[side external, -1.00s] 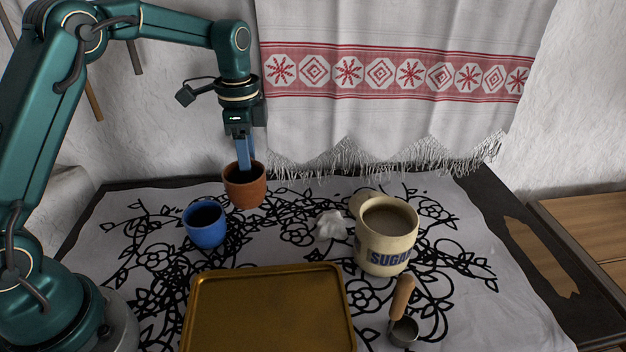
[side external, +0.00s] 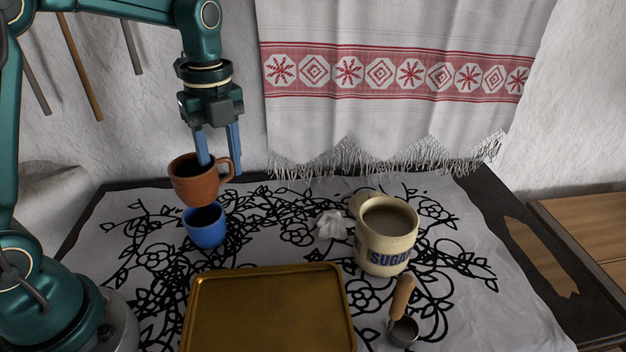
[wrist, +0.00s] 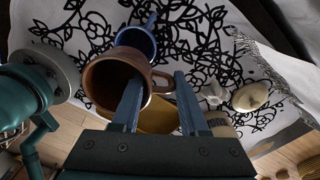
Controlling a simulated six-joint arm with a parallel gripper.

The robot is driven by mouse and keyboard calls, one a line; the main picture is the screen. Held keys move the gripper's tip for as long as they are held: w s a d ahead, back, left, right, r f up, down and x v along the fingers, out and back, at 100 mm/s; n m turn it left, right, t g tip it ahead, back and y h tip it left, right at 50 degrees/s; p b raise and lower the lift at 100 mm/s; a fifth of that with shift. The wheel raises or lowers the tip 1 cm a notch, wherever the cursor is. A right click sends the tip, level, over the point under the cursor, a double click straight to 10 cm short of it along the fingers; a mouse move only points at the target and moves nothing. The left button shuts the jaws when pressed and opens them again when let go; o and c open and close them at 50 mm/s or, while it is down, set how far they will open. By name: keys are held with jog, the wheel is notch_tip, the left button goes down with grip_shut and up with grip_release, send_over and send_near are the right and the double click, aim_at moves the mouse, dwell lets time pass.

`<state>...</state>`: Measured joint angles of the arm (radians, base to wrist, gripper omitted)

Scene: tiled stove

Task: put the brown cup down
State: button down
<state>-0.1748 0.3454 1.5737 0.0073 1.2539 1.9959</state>
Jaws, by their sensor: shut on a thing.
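The brown cup (side external: 197,184) is held upright in the air by my gripper (side external: 217,156), at the left of the side view. One blue finger reaches inside the cup and the other is on the outside, at the handle side. In the wrist view the brown cup (wrist: 112,82) is at my gripper (wrist: 157,100), its mouth toward the camera and its handle between the fingers. The blue cup (side external: 206,232) stands on the cloth, just below the brown cup in the side view and partly covered by it. The blue cup also shows behind it in the wrist view (wrist: 137,38).
A gold tray (side external: 197,300) lies at the front. A cream sugar mug (side external: 384,262) stands right of centre, beside a crumpled white thing (side external: 331,226). A scoop with a wooden handle (side external: 402,300) lies in front of the mug. The patterned cloth (side external: 285,205) is bare at the back middle.

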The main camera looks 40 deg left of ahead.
jog(key=s+d+r+m, duration=0.1)
jog(key=s+d+m, duration=0.3)
jog(key=d+m, duration=0.3)
jog(key=n, duration=0.1)
send_over(297, 313)
notch_tip(297, 313, down, 7)
jog(key=shift+d+f, duration=0.1)
jog(key=shift+f, duration=1.85)
jog(key=shift+f, duration=0.1)
jog(key=shift+c, duration=2.1)
grip_release()
